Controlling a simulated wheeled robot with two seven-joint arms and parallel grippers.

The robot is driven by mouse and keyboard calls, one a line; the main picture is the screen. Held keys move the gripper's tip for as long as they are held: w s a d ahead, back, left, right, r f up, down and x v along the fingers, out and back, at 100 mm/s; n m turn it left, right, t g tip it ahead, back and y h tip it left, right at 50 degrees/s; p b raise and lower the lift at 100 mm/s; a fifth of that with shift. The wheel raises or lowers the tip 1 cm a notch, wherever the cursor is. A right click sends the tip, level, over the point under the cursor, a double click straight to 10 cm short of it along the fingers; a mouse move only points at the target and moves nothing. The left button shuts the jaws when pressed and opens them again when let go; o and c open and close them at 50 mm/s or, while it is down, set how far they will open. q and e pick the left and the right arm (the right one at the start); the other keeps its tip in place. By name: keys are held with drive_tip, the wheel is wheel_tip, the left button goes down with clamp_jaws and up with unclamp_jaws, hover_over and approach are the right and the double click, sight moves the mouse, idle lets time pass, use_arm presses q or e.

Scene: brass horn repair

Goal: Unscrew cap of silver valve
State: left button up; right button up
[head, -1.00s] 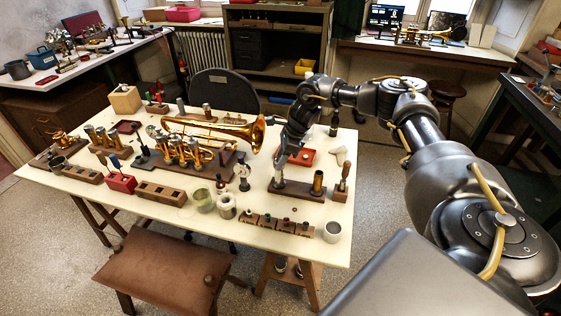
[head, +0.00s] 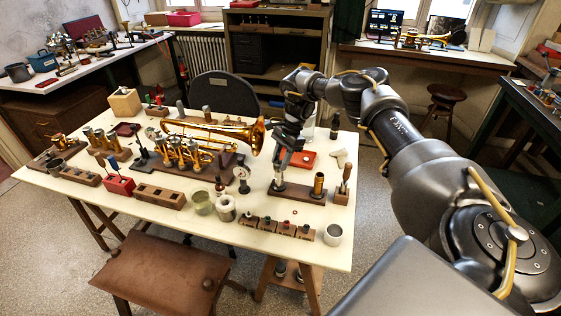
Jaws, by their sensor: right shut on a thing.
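The silver valve (head: 279,186) stands at the left end of a dark wooden block (head: 297,194) near the table's right front; it is small and mostly hidden by my gripper. My right gripper (head: 280,176) points down over it and is shut on its cap at the top. I cannot tell whether the cap has turned or come loose from the valve. A brass valve (head: 318,185) stands upright at the block's right end. My left gripper is not in view.
A wooden-handled tool (head: 345,179) stands just right of the block, and a dial gauge (head: 242,178) to its left. A red tray (head: 302,159) lies behind. A trumpet (head: 215,131) lies farther left. A low cap rack (head: 275,227) and white cup (head: 333,234) are in front.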

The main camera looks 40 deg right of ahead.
drive_tip(key=o, duration=1.1)
drive_tip(key=shift+o, duration=0.2)
drive_tip(key=v, duration=1.1)
